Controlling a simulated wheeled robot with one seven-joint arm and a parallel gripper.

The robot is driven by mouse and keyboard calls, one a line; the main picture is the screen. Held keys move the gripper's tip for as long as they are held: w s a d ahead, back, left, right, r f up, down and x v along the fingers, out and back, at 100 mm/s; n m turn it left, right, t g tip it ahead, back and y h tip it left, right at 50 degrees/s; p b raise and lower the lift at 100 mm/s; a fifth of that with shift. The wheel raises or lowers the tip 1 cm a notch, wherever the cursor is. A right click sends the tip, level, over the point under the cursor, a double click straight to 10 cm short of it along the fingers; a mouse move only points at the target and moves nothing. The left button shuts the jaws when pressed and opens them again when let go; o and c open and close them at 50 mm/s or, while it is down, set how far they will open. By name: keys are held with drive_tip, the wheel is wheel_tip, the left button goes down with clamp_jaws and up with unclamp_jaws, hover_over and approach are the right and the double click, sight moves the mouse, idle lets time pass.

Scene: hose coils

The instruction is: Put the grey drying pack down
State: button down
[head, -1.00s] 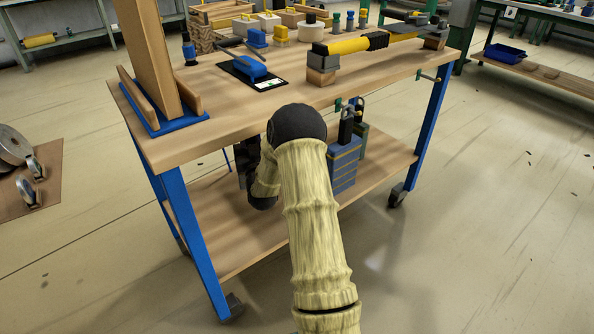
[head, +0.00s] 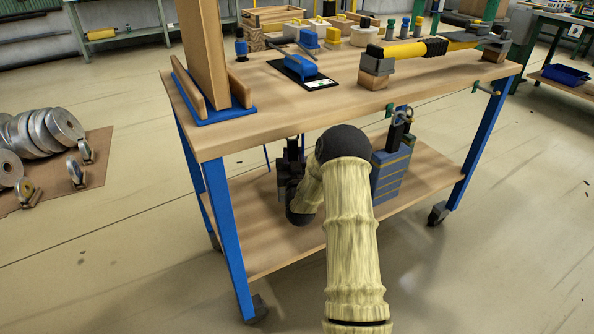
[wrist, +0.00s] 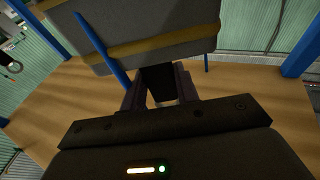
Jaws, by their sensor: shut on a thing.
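My gripper (head: 290,170) is low under the worktop, left of my elbow, above the lower shelf. In the wrist view its jaws (wrist: 160,90) are shut on a dark piece. The grey drying pack (wrist: 150,22), a big grey body with mustard bands, fills the top of that view just beyond the jaws. In the head view my arm hides much of this area. A blue-grey banded block (head: 390,175) with a black upright handle stands on the shelf right of my arm.
The lower shelf (head: 265,250) is bare at the front left. Blue table legs (head: 229,240) bound it. The worktop (head: 250,125) above holds a blue-based stand, a blue-handled tool and a yellow tool. Metal rolls (head: 50,128) lie on the floor at left.

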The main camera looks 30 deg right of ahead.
drive_tip(key=shift+r, duration=0.1)
drive_tip(key=shift+f+b, duration=0.9)
drive_tip(key=shift+f, duration=1)
drive_tip(key=c, duration=1.1)
unclamp_jaws()
drive_tip(key=shift+f, duration=0.15)
drive_tip(key=shift+o, duration=0.2)
drive_tip(key=shift+s+a, duration=0.1)
drive_tip(key=shift+s, duration=0.05)
drive_tip(key=p+v, duration=0.4)
drive_tip(key=v, duration=0.7)
drive_tip(key=shift+s, duration=0.3)
